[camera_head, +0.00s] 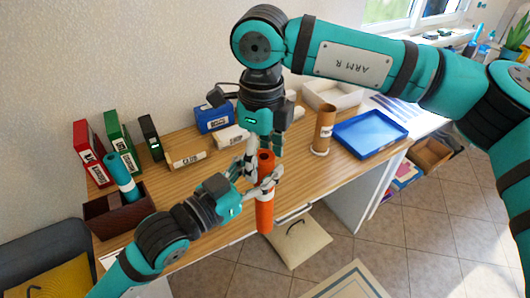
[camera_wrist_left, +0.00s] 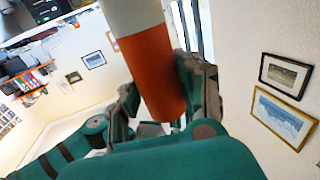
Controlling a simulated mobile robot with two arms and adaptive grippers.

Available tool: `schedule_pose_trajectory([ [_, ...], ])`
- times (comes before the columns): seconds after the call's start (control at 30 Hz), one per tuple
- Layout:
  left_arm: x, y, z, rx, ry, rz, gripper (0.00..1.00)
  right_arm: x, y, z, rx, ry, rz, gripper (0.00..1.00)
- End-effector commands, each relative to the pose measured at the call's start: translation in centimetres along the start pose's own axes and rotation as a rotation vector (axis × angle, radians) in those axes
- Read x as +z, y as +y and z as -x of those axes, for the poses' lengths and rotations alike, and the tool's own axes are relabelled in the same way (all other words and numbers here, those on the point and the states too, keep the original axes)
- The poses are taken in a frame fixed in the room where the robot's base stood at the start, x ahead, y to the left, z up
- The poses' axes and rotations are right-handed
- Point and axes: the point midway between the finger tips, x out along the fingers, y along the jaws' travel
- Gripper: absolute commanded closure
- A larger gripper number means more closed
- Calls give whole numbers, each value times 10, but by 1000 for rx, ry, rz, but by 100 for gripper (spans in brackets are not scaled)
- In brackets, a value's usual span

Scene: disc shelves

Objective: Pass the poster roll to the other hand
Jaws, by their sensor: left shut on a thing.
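In the left wrist view the roll (camera_wrist_left: 158,75) is orange with a pale band and runs between the fingers. My left gripper (camera_head: 262,182) is shut on the roll's upper middle part. My right gripper (camera_head: 262,150) points down from above, close to the roll's top end. Its fingers are partly hidden and overlap the roll and left gripper, so I cannot tell whether they touch the roll.
On the wooden table (camera_head: 290,182) stand a brown cardboard tube (camera_head: 323,130), a blue tray (camera_head: 370,134), a blue box (camera_head: 213,117), several binders and a dark red box (camera_head: 112,217) holding a teal roll (camera_head: 121,174). A cream cushion (camera_head: 298,243) is below the front edge.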

Motion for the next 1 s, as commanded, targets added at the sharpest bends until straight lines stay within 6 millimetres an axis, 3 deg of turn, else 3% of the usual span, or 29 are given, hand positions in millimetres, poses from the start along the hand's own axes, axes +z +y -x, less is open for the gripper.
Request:
schedule_pose_trajectory([
  [0.27,0,0,0,-1,1,0,100,-1,-3,1,-5,2,-7,36],
  [0.43,0,0,0,-1,1,0,100,-1,-3,13,-6,2,-9,36],
  [1.0,0,0,0,-1,0,-1,100,-1,-4,108,-8,3,-10,36],
])
